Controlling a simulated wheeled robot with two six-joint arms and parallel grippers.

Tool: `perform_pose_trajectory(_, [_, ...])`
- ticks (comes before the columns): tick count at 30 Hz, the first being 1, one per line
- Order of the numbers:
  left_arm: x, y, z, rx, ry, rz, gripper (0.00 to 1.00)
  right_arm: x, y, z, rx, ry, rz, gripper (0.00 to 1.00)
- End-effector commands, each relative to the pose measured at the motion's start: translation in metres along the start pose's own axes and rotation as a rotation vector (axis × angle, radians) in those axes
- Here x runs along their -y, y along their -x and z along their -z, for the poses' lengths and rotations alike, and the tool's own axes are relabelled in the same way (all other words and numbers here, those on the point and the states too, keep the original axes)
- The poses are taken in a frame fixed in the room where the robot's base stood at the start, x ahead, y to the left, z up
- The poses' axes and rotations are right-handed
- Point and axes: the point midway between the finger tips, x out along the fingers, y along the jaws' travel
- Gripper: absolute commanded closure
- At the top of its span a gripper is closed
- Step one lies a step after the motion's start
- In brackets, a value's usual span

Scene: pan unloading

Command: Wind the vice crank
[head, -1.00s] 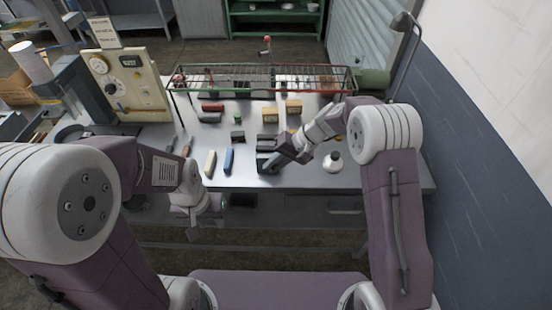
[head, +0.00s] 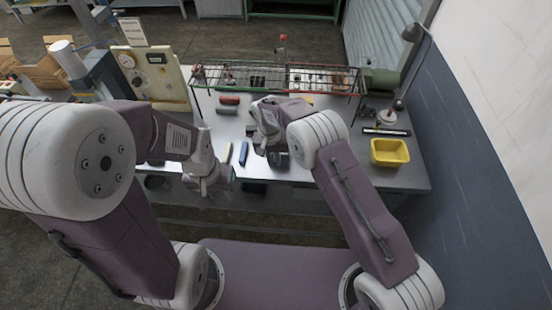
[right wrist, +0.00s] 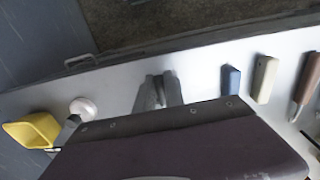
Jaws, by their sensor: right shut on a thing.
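The dark vice (head: 279,159) sits at the front edge of the workbench, right of the blue block. My right gripper (head: 263,147) reaches down from above, just left of the vice's body in the head view. In the right wrist view its grey fingers (right wrist: 158,92) show beyond my purple arm link, close together. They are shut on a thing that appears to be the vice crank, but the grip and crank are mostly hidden. My left gripper (head: 212,184) hangs in front of the bench edge, away from the vice. Its finger opening is unclear.
A blue block (head: 244,153) and a cream block (head: 228,152) lie left of the vice. A yellow bin (head: 390,153) stands at the bench's right. A wire rack (head: 280,80) spans the back. A white round object (right wrist: 83,109) is near the bin.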

Motion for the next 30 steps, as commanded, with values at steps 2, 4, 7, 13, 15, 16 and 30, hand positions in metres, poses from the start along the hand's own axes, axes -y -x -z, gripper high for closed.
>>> perform_pose_trajectory(2, [0.0000,-0.0005,0.0000,0.000,0.000,0.000,0.64,0.0012,-0.0015,-0.0006,0.001,0.001,-0.019,1.00])
perform_pose_trajectory(4, [0.0000,-0.0006,0.0000,0.000,0.000,0.000,0.64,0.0011,-0.0021,-0.0012,0.004,0.000,-0.033,1.00])
perform_pose_trajectory(7, [0.0000,-0.0006,0.0000,0.000,0.000,0.000,0.64,0.0013,-0.0023,-0.0012,0.004,0.000,-0.044,1.00])
perform_pose_trajectory(13, [0.0000,-0.0007,0.0000,0.000,0.000,0.000,0.64,0.0010,-0.0026,-0.0020,0.007,0.000,-0.050,1.00])
perform_pose_trajectory(15, [0.0000,-0.0007,0.0000,0.000,0.000,0.000,0.64,0.0009,-0.0028,-0.0022,0.008,0.000,-0.050,1.00])
perform_pose_trajectory(16, [0.0000,-0.0007,0.0000,0.000,0.000,0.000,0.64,0.0009,-0.0029,-0.0022,0.008,0.000,-0.050,1.00])
perform_pose_trajectory(30, [0.0000,-0.0006,0.0000,0.000,0.000,0.000,0.64,0.0012,-0.0018,-0.0014,0.005,0.000,-0.048,0.65])
